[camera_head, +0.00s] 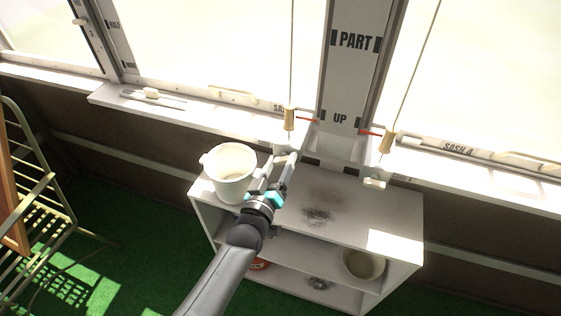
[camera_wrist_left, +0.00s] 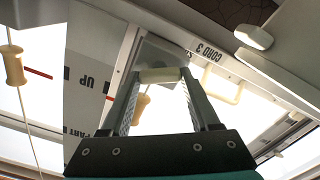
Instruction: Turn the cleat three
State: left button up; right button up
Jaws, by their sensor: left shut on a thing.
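Cleat three is the small cream bar (camera_wrist_left: 160,75) beside the "CORD 3" label (camera_wrist_left: 212,51) in the left wrist view. It sits on a grey-white base plate at the sill. My left gripper (camera_head: 287,160) reaches up to the sill in the head view, and its fingers (camera_wrist_left: 163,85) are shut on the cleat, one on each side. In the head view the fingers largely hide this cleat. My right gripper is not in view.
Wooden cord pulls hang left (camera_head: 289,119) and right (camera_head: 386,142) of the "PART" post (camera_head: 353,60). Another cleat (camera_head: 374,183) is on the right. A white bucket (camera_head: 231,175) stands on the white shelf (camera_head: 362,205). A folding chair (camera_head: 38,190) is at the left.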

pick_arm(q)
jog(key=n, duration=0.5)
jog(key=shift+f+n+b, duration=0.1)
jog(key=shift+n+b, duration=0.2)
jog(key=n+b, duration=0.1)
jog(key=n, duration=0.5)
jog(key=shift+a+f+b, duration=0.1)
jog(key=shift+b, duration=0.2)
jog(key=shift+n, duration=0.3)
jog(key=o, duration=1.4)
jog(key=shift+c, duration=0.2)
jog(key=p+v, duration=0.2)
jog(key=v, duration=1.3)
